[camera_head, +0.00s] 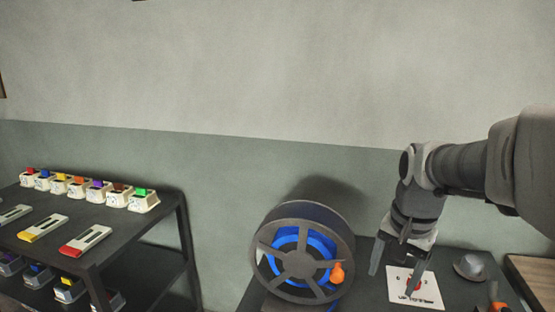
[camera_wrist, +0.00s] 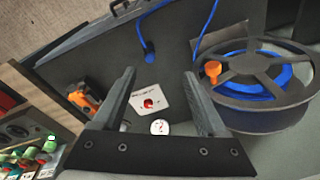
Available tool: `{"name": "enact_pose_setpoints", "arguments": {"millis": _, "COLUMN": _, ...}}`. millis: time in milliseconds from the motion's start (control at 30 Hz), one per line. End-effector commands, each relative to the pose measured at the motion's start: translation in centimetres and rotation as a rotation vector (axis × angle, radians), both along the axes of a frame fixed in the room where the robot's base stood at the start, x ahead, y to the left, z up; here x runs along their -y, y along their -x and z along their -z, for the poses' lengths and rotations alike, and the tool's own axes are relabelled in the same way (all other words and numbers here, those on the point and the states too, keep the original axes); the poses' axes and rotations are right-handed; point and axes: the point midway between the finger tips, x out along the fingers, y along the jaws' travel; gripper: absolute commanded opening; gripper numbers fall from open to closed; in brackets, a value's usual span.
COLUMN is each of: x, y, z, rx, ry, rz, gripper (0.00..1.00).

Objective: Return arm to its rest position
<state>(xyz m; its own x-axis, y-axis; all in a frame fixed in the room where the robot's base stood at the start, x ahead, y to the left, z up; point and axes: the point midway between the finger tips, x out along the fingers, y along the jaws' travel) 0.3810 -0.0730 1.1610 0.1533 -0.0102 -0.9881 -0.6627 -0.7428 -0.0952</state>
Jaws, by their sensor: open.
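My gripper (camera_head: 394,270) is at the right of the head view, pointing down over a dark table with its two fingers apart. In the wrist view my gripper (camera_wrist: 160,74) is open, and nothing is held between the fingers. Below it lies a white card (camera_head: 397,295) with a red round piece on it; the card (camera_wrist: 140,107) also shows between the fingers in the wrist view. My arm reaches in from the right edge of the head view, bent down at the wrist.
A reel (camera_head: 299,263) with blue hose stands left of my gripper. A grey dome (camera_head: 469,267) and an orange-handled tool (camera_head: 497,303) lie to the right. A shelf rack (camera_head: 120,235) with several coloured bins stands at left.

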Motion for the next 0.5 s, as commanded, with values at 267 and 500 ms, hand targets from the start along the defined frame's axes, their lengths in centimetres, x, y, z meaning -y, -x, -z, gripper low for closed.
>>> {"name": "enact_pose_setpoints", "arguments": {"millis": 267, "x": -3.4, "y": 5.0, "z": -2.4, "rx": 0.121, "ry": 0.058, "rz": -0.256, "gripper": 0.75}}
{"name": "enact_pose_setpoints", "arguments": {"millis": 500, "x": -5.6, "y": 9.2, "z": -3.0, "rx": 0.219, "ry": 0.127, "rz": -0.471, "gripper": 0.75}}
